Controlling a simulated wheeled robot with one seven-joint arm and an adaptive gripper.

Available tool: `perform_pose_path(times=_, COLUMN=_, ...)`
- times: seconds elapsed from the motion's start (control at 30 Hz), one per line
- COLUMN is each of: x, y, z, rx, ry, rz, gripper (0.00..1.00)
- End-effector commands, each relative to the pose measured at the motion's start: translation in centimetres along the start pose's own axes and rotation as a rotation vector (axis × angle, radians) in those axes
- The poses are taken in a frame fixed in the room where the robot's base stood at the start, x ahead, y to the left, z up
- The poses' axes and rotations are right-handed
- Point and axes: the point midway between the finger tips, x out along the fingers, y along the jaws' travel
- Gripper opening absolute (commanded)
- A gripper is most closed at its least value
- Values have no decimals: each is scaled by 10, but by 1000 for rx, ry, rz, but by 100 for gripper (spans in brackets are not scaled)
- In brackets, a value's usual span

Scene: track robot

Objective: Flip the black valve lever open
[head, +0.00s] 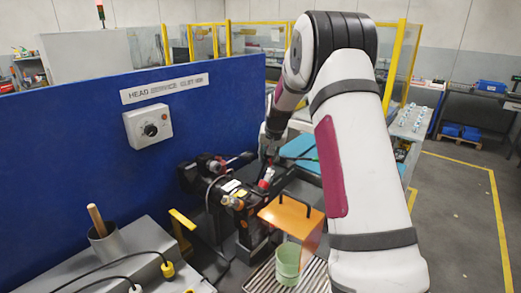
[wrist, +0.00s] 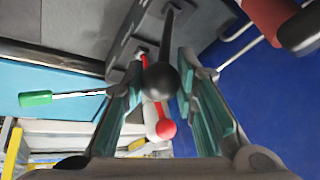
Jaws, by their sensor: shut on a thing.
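The black valve lever (wrist: 161,79) shows in the wrist view as a round black ball on a dark shaft rising from a grey block. Its ball lies between the teal-padded fingers of my gripper (wrist: 161,72), which is shut on it. A lever with a red ball (wrist: 166,128) is close by, partly hidden behind the black ball and fingers. In the head view my gripper (head: 268,150) reaches down behind the machine; the black lever cannot be made out clearly there.
A blue panel (head: 70,135) with a dial box (head: 147,127) stands at the left. An orange plate (head: 291,216) and a green cup (head: 288,264) are in front of the machine. A green-handled tool (wrist: 36,98) lies left of my fingers in the wrist view.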

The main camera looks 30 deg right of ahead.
Motion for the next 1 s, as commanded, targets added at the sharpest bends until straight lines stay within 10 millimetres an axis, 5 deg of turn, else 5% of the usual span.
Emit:
perform_pose_path(times=0.4, x=2, y=30, z=21, rx=2, ry=-7, rz=5, gripper=0)
perform_pose_path(times=0.97, x=5, y=35, z=25, rx=2, ry=-11, rz=8, gripper=0)
perform_pose_path(times=1.0, x=5, y=35, z=25, rx=2, ry=-11, rz=8, gripper=35)
